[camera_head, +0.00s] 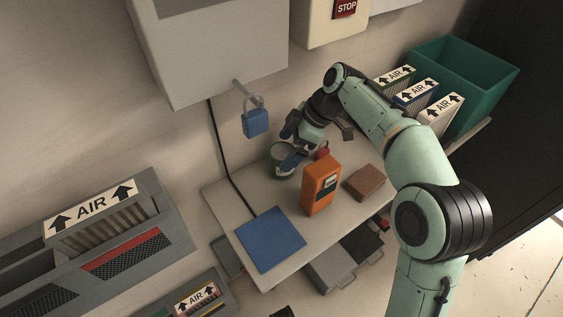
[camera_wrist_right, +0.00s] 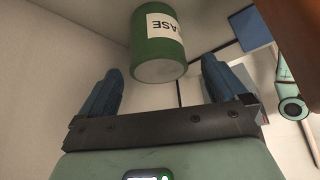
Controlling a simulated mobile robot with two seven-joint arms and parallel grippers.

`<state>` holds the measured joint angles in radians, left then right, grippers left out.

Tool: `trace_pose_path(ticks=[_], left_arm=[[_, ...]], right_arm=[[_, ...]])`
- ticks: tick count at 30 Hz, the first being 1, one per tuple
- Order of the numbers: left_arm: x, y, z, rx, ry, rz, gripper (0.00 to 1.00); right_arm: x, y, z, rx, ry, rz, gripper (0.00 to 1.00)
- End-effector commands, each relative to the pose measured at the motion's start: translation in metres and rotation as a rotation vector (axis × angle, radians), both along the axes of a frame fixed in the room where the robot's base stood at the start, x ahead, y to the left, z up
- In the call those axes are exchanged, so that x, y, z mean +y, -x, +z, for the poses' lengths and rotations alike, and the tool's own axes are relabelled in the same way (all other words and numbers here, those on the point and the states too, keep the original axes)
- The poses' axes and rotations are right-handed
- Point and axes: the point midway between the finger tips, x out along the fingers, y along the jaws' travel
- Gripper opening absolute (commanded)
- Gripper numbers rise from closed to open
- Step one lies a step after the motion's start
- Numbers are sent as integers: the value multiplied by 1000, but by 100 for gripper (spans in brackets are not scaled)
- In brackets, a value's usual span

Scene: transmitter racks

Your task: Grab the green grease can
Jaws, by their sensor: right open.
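The green grease can (camera_head: 279,163) stands on the small shelf table below the wall cabinet, partly hidden by my right gripper. In the right wrist view the can (camera_wrist_right: 158,45) shows a white label ending in "ASE". It appears ahead of and between the two blue fingers. My right gripper (camera_head: 290,146) is open beside the can, with space between each finger and the can in the wrist view. The wrist view also shows the open gripper (camera_wrist_right: 161,75). My left gripper is in neither view.
An orange device (camera_head: 320,186) stands close to the right of the can. A brown block (camera_head: 365,183) and a blue mat (camera_head: 270,239) lie on the table (camera_head: 228,196). A blue padlock (camera_head: 256,122) hangs above the can. A teal bin (camera_head: 470,65) is at the upper right.

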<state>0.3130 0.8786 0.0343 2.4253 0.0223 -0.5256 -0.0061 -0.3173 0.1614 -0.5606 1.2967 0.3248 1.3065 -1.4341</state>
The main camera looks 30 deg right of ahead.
Motion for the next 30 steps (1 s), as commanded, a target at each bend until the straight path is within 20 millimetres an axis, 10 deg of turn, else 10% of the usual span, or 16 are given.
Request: trace_pose_path(ticks=[19,26,30], left_arm=[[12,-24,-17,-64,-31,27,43],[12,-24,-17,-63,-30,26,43],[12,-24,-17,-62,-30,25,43]], right_arm=[[21,-13,-45,-1,1,0,99],[20,-13,-45,-1,1,0,31],[20,-14,-45,-3,-1,0,31]])
